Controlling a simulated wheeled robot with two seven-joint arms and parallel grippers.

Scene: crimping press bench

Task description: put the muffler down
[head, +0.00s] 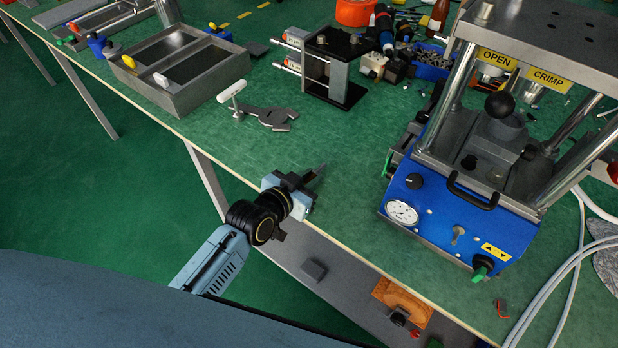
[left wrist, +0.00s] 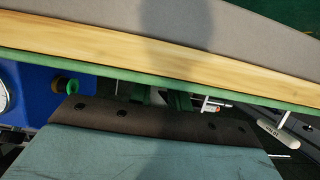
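My left gripper (head: 318,174) reaches in over the near edge of the bench, its dark fingers pointing right and away from me. In the left wrist view the gripper's broad body fills the bottom, and dark finger shapes (left wrist: 165,98) show just beyond it. I cannot tell whether the fingers are apart or closed on something. I cannot make out a muffler for certain in either view; if it is between the fingers, it is hidden or too small to tell. My right gripper is not in view.
The blue crimping press (head: 455,225) stands to the right on the green bench (head: 350,150). A grey two-compartment tray (head: 176,108) is at upper left. The bench between gripper and press is clear.

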